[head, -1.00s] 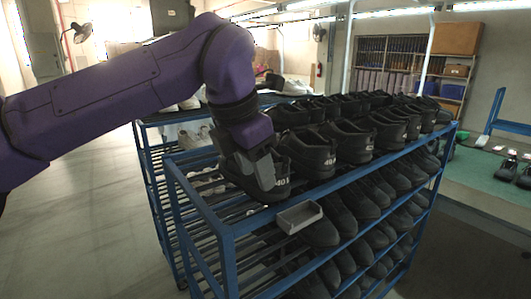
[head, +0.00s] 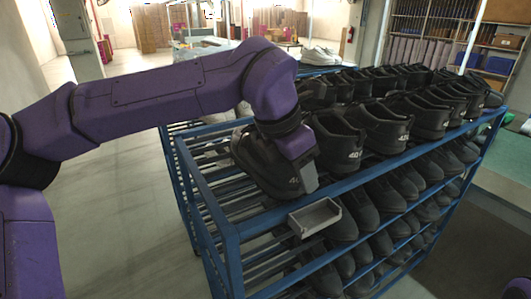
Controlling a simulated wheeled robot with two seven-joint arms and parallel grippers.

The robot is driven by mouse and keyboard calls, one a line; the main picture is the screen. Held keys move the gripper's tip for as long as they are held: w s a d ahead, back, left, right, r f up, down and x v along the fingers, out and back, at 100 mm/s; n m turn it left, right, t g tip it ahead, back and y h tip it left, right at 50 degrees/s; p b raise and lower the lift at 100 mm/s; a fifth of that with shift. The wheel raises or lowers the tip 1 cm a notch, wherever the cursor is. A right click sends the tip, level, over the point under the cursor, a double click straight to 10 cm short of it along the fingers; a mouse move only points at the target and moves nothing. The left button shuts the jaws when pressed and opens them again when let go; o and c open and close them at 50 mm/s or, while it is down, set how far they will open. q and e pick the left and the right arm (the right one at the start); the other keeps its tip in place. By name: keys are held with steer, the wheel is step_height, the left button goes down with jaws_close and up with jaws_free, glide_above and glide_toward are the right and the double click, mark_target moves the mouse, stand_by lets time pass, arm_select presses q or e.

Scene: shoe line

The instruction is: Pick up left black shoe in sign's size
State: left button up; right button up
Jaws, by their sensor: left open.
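Black shoes stand in rows on the top shelf of a blue rack (head: 232,225). The leftmost front black shoe (head: 262,168) has its heel toward me, with a white number beginning "40" partly covered. My left gripper (head: 308,178) is open and points down at this shoe's heel. One grey finger shows by the right side of the heel; the other is hidden, and contact is unclear. The neighbouring black shoe (head: 338,148) also bears a white number. A small grey holder (head: 315,217) sits on the front rail; I see no readable size on it.
More dark shoes (head: 362,212) fill the lower shelves. Bare rack bars lie left of the leftmost shoe. White shoes (head: 320,56) stand behind the rack. The floor (head: 120,220) at left is clear.

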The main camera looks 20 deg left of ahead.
arm_select(q)
steer(key=shift+s, duration=0.3)
steer(key=shift+s+r, duration=0.15)
steer(key=shift+c, duration=1.2)
jaws_close()
